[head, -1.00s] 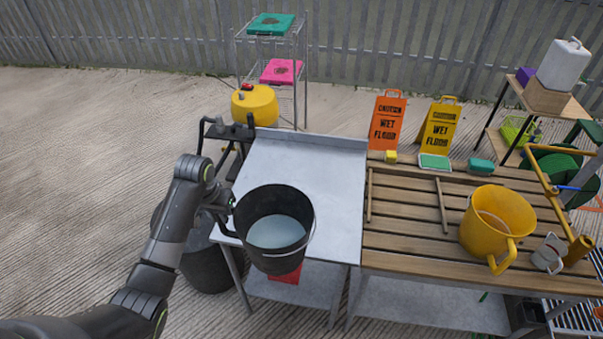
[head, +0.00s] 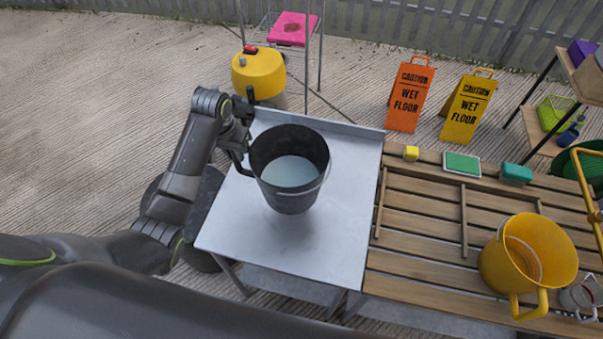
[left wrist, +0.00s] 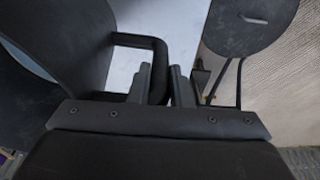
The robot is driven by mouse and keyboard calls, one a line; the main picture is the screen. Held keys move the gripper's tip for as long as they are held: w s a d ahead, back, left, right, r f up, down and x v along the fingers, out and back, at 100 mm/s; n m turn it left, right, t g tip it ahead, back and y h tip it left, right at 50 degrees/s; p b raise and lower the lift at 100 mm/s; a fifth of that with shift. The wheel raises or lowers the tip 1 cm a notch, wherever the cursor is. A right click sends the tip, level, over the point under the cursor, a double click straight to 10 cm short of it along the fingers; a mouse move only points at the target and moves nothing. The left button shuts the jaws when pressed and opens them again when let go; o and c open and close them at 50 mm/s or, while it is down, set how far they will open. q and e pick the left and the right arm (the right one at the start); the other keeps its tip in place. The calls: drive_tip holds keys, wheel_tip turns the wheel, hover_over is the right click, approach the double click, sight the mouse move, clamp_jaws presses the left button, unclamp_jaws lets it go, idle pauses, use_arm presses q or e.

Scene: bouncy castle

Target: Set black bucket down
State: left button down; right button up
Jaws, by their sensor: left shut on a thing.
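The black bucket (head: 290,197) holds pale liquid and is upright over the middle of the grey metal table (head: 330,250) in the head view. A dark shadow lies on the table just below it; I cannot tell whether its base touches the top. My left gripper (head: 240,145) is at the bucket's left side, shut on its side handle. In the left wrist view, the fingers of my left gripper (left wrist: 158,85) close around the black handle (left wrist: 150,42), with the bucket wall (left wrist: 50,90) at left. My right gripper is not in view.
Two wet floor signs (head: 410,95) stand behind. A yellow machine (head: 258,75) stands behind the metal table. The metal table's front is clear.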

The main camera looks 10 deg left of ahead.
sight(240, 172)
use_arm(q)
drive_tip(key=shift+w+r, duration=0.15)
drive_tip(key=shift+w, duration=0.05)
drive_tip(key=shift+s+f, duration=0.1)
drive_tip(key=shift+f, duration=0.2)
wheel_tip(240, 172, down, 4)
drive_tip(key=shift+f+p, duration=0.25)
drive_tip(key=shift+p, duration=0.3)
drive_tip(key=shift+f, duration=0.8)
drive_tip(key=shift+f+p, duration=0.3)
drive_tip(key=shift+f, duration=1.25)
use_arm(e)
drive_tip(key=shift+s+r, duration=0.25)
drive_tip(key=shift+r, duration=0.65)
